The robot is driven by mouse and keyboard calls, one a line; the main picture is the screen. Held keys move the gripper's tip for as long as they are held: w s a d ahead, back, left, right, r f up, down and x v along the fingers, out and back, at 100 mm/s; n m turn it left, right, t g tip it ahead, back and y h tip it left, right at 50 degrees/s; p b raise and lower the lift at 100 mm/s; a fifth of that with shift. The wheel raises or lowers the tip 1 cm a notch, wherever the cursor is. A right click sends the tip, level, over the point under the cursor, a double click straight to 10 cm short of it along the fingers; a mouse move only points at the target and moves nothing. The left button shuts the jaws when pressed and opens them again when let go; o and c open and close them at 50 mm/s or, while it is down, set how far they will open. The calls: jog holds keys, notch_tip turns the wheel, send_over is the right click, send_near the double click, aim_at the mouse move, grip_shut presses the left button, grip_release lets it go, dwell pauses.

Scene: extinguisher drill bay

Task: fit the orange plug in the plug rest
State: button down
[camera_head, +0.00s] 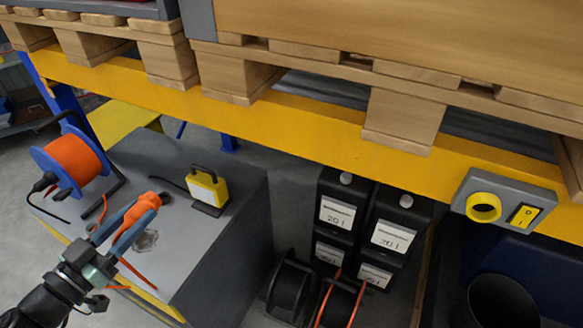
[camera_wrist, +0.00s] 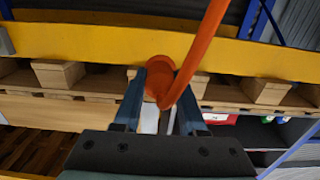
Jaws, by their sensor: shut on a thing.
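My gripper (camera_head: 133,212) is shut on the orange plug (camera_head: 140,208), which has a dark end, and holds it above the grey bench top in the head view. In the wrist view the plug (camera_wrist: 160,78) sits between the two blue fingers of my gripper (camera_wrist: 160,98), with its orange cable (camera_wrist: 205,50) rising to the top edge. A grey box (camera_head: 512,186) with a yellow round ring (camera_head: 484,207) is on the yellow beam at the right of the head view, well apart from the plug. The ring looks like the plug rest.
An orange cable reel (camera_head: 72,160) with blue flanges and a yellow lamp (camera_head: 208,188) stand on the bench (camera_head: 228,228). The yellow beam (camera_head: 300,130) carries wooden pallets above. Black canisters (camera_head: 392,232) and dark reels (camera_head: 288,288) stand below it. A dark bin (camera_head: 503,300) is under the box.

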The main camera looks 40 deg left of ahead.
jog(key=s+a+f+b, duration=0.1)
jog(key=s+a+b, duration=0.2)
jog(key=a+b, duration=0.4)
jog(key=shift+a+f, duration=0.4)
jog(key=shift+a, duration=0.7)
